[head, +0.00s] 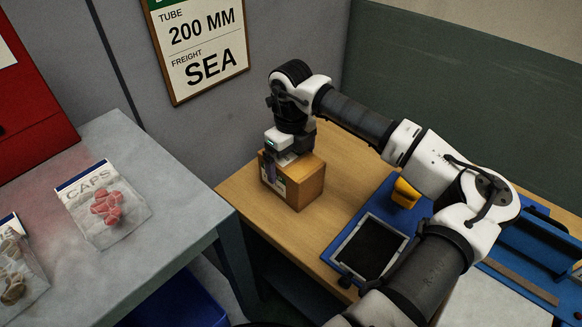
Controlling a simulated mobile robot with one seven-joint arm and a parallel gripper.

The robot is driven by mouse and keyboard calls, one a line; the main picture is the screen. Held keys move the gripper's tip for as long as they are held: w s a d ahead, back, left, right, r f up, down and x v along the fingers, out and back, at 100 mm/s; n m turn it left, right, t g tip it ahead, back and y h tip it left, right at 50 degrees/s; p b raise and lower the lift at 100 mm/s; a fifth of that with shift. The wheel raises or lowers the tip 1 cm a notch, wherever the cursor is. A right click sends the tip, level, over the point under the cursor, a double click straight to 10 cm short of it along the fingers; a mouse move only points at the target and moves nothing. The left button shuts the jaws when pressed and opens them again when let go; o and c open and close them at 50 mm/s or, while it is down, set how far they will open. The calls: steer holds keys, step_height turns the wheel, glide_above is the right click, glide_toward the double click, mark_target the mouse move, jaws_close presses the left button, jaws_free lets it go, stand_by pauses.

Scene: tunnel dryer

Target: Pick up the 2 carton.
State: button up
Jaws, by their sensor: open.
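A brown carton (308,184) stands on the wooden table near its left edge, in the head view. It has a pale label on its left face, too small to read, so I cannot tell whether it bears a 2. My gripper (281,164) points down at the carton's top left part and is open. One dark finger shows in front of the labelled face; the other finger is hidden. I cannot tell whether the fingers touch the carton.
A blue board (376,212) with a black-floored frame (368,250) and a yellow block (405,193) lies right of the carton. A grey bench (150,200) at left holds a bag of red caps (106,207) and another bag (14,262). A wall sign (203,42) hangs behind.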

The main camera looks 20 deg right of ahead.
steer(key=shift+f, duration=0.7)
steer(key=c, duration=1.5)
steer(key=shift+r, duration=0.1)
